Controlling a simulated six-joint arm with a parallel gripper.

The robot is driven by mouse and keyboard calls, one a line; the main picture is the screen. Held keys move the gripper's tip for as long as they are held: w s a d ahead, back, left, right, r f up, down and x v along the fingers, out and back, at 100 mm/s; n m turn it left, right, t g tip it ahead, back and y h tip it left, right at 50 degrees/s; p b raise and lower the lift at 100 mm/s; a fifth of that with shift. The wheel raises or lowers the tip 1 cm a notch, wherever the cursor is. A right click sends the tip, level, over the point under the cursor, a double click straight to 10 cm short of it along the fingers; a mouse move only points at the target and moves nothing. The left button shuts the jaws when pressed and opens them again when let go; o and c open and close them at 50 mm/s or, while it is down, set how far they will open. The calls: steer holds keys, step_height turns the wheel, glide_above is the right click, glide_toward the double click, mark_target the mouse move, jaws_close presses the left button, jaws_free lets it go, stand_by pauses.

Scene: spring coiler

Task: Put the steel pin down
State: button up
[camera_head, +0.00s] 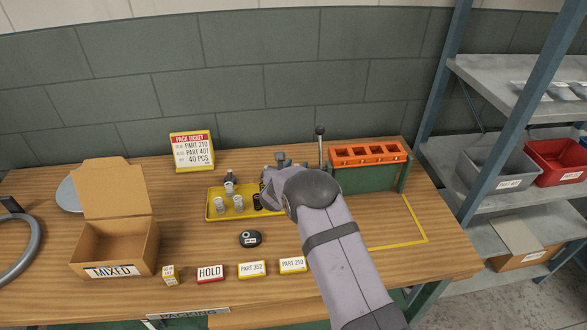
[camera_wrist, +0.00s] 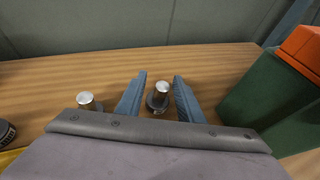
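A steel pin (camera_wrist: 161,92) with a bright round top and a dark collar stands upright in the wrist view, between the two blue fingers of my gripper (camera_wrist: 159,76). The fingers are apart, with a narrow gap showing on each side of the pin. The pin seems to stand on the wooden table behind the yellow tray. A second similar pin (camera_wrist: 87,101) stands outside the left finger, partly hidden by the gripper body. In the head view my gripper (camera_head: 280,158) reaches behind the tray, and my arm hides the pin.
A yellow tray (camera_head: 211,215) with several small cylinders is left of my arm. A green fixture with an orange top (camera_head: 367,153) stands close on the right, with a black-knobbed lever (camera_head: 320,132). A cardboard box (camera_head: 112,245) is farther left. Bare table (camera_wrist: 215,65) lies beyond the fingers.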

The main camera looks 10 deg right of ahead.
steer(key=shift+s+f, duration=0.15)
steer(key=shift+r+p, duration=0.55)
steer(key=shift+p, duration=0.3)
steer(key=b+v, duration=0.3)
steer(key=v, duration=0.9)
steer(key=shift+a+r, duration=0.1)
